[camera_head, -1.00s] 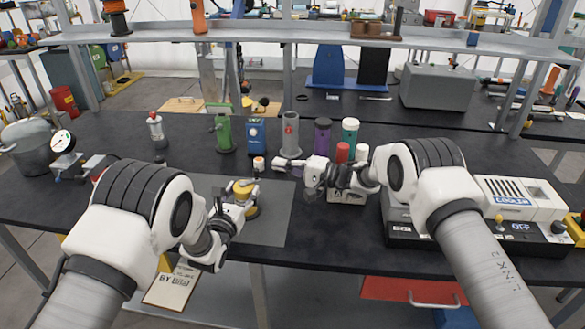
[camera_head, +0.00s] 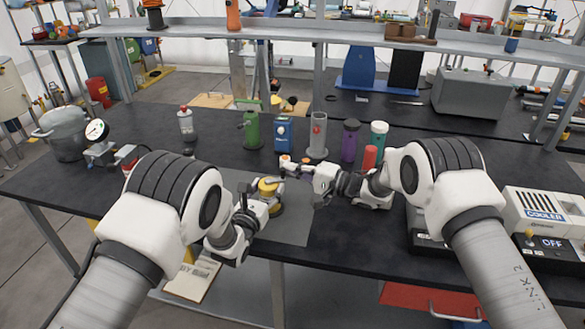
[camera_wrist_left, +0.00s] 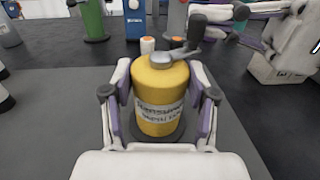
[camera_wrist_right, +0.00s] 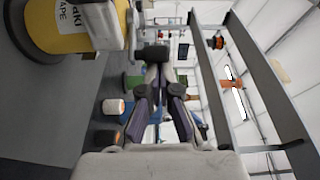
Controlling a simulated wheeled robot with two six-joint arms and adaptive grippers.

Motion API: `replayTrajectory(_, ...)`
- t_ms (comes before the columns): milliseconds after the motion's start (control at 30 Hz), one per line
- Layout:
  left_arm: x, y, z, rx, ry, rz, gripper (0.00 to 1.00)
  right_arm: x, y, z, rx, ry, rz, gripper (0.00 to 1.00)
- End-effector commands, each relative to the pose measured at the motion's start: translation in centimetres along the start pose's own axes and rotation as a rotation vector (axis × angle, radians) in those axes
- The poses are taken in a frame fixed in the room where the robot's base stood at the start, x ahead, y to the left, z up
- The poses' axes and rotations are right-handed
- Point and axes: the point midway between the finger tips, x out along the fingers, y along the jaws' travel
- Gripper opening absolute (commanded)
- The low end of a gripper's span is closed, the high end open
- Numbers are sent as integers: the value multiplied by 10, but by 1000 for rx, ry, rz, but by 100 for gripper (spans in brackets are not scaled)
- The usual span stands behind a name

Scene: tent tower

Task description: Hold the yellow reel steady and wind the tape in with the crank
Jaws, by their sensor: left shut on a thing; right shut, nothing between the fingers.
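The yellow reel (camera_head: 267,186) stands upright on the grey mat (camera_head: 292,225). My left gripper (camera_wrist_left: 160,95) is shut on it, one finger on each side of its labelled body (camera_wrist_left: 158,85). A grey crank arm (camera_wrist_left: 176,57) sits on top and slants up to a dark knob (camera_wrist_left: 197,27). My right gripper (camera_head: 288,166) is shut and empty at the reel's upper right. In the right wrist view its fingertips (camera_wrist_right: 158,72) are close to the dark knob (camera_wrist_right: 152,53); I cannot tell whether they touch. The tape's free end is not clear.
Beyond are a green bottle (camera_head: 252,130), a blue box (camera_head: 283,133), a grey cylinder (camera_head: 317,138) and a purple bottle (camera_head: 350,140). A cooler unit (camera_head: 545,215) is at right. The mat's front is clear.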

Motion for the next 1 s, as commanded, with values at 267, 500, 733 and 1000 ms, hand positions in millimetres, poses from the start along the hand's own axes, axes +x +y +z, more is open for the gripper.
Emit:
replayTrajectory(267,0,-1,0,1,-1,-3,0,-7,1,18,2,96,4,0)
replayTrajectory(500,0,0,0,0,-1,0,1,-11,1,26,0,92,3,0)
replayTrajectory(733,1,1,0,0,-1,2,0,-11,2,24,1,92,3,0)
replayTrajectory(1000,0,0,0,0,0,1,0,-10,0,-10,-4,97,-1,0)
